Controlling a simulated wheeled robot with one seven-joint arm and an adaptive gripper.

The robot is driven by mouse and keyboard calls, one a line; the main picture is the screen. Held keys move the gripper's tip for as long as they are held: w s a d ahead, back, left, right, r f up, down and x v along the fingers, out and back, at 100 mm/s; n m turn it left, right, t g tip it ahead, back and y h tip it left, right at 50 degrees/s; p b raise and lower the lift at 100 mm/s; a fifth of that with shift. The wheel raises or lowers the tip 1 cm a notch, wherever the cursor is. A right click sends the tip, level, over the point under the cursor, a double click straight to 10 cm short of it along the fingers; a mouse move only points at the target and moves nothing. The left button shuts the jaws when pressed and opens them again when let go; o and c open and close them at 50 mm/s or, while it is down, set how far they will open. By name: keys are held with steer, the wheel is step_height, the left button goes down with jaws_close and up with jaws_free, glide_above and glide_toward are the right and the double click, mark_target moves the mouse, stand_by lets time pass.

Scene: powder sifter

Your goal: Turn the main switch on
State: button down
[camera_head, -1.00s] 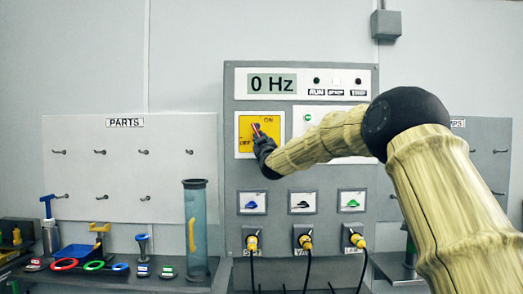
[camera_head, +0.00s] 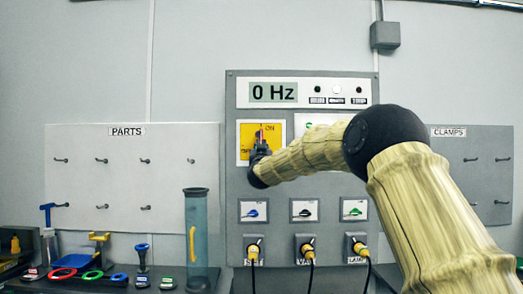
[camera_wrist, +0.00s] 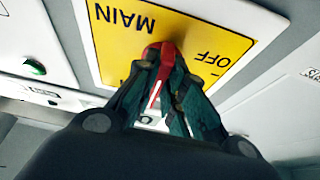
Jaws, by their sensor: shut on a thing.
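The main switch is a red handle (camera_head: 261,132) on a yellow plate (camera_head: 246,130) marked ON at the top and OFF at the left, on the grey control panel. In the head view the handle looks nearly upright, pointing towards ON. My gripper (camera_head: 261,143) is at the plate and hides the handle's lower part. In the wrist view the red handle (camera_wrist: 153,97) sits between the two fingers of my gripper (camera_wrist: 168,85), which are shut on it. The yellow plate (camera_wrist: 108,55) shows MAIN and OFF upside down there.
The display (camera_head: 273,92) above reads 0 Hz. Below are small knobs and yellow plugs (camera_head: 253,252) with black cables. A clear cylinder (camera_head: 198,240) stands to the left. A green button (camera_wrist: 34,67) lies beside the plate. The air before the panel is otherwise free.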

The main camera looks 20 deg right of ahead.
steer(key=c, duration=1.5)
jaws_free()
steer(key=v, duration=1.2)
